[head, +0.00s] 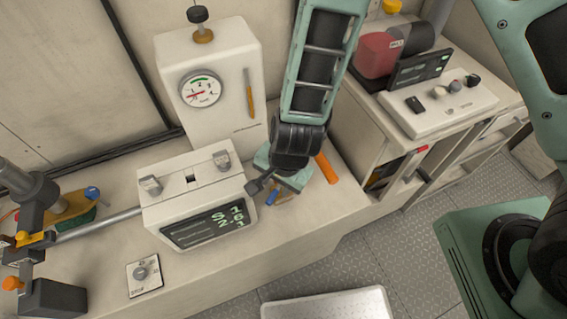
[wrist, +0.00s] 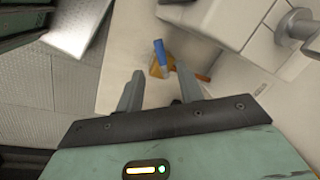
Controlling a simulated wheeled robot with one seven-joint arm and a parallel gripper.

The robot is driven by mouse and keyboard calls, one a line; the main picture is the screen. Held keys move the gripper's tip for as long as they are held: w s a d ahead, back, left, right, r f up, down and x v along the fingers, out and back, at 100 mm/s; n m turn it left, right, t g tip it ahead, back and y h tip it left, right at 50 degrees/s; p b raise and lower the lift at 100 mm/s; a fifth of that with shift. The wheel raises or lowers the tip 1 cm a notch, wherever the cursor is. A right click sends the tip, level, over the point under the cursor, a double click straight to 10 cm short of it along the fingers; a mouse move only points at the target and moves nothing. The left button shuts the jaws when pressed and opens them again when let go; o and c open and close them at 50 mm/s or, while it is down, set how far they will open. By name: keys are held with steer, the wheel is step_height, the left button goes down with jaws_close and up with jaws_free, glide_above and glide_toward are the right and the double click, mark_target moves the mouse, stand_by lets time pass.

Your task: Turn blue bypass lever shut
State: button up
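The blue lever (wrist: 160,48) sits on a brass-coloured valve body (wrist: 158,68) on the pale counter. In the wrist view it lies just beyond my fingertips, roughly in line with the gap between them. My gripper (wrist: 160,84) is open, with its two grey fingers apart and nothing between the tips. In the head view my gripper (head: 268,190) reaches down beside the blue lever (head: 272,197), right of the display box. The fingers partly hide the valve there. I cannot tell whether a finger touches it.
A white box with a green-lit display (head: 208,226) stands close left of my gripper. A gauge housing (head: 205,75) is behind. An orange handle (head: 325,167) is close on the right. Another blue-topped fitting (head: 91,192) is far left. The counter front has free room.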

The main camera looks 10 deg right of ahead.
step_height(320, 180, up, 9)
steer(key=s+d+p, duration=0.1)
steer(key=shift+d+r+p, duration=0.15)
steer(key=shift+d+p, duration=0.1)
steer(key=shift+p, duration=0.15)
